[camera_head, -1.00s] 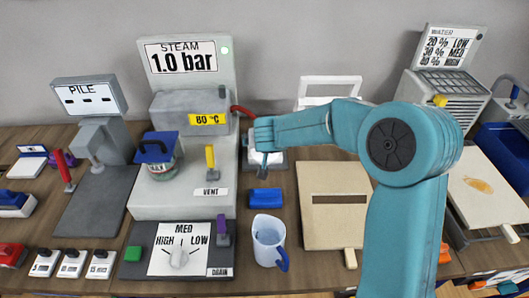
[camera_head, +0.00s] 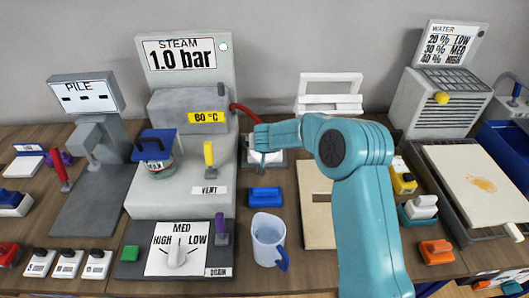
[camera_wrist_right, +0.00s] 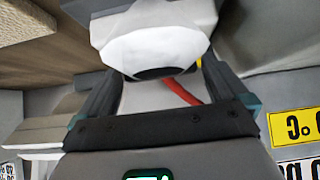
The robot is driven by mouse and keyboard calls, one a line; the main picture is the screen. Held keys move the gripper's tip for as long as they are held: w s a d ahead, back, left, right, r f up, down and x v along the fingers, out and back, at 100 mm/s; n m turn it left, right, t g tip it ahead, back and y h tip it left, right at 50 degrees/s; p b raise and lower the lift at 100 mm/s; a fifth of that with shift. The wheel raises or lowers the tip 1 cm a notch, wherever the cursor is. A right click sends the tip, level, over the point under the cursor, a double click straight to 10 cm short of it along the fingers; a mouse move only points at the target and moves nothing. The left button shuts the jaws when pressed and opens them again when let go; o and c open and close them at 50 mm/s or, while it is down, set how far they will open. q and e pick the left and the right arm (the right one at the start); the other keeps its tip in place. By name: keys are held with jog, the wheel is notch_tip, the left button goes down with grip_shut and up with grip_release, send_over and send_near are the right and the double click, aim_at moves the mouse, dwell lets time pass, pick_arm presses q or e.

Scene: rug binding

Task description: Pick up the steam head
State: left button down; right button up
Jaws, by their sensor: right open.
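My right gripper (camera_head: 261,158) reaches in over the back of the bench, just right of the steam machine (camera_head: 190,110). In the right wrist view the gripper (camera_wrist_right: 160,68) is open, with one dark finger on each side of a pale grey and white rounded piece with a dark oval face, which looks like the steam head (camera_wrist_right: 152,42). A red hose (camera_wrist_right: 180,92) shows behind it. I cannot tell whether the fingers touch it. In the head view the gripper hides most of it; the red hose (camera_head: 246,113) runs from the machine toward the gripper. My left gripper is not in view.
A blue block-shaped tool (camera_head: 265,196) and a white-blue jug (camera_head: 268,240) stand in front of the gripper. A white framed stand (camera_head: 330,93) is behind. A beige board (camera_head: 319,213) lies to the right, partly behind my arm.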

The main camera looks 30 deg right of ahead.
jog(key=c, duration=1.5)
jog(key=shift+w, duration=0.1)
jog(key=shift+c, duration=1.3)
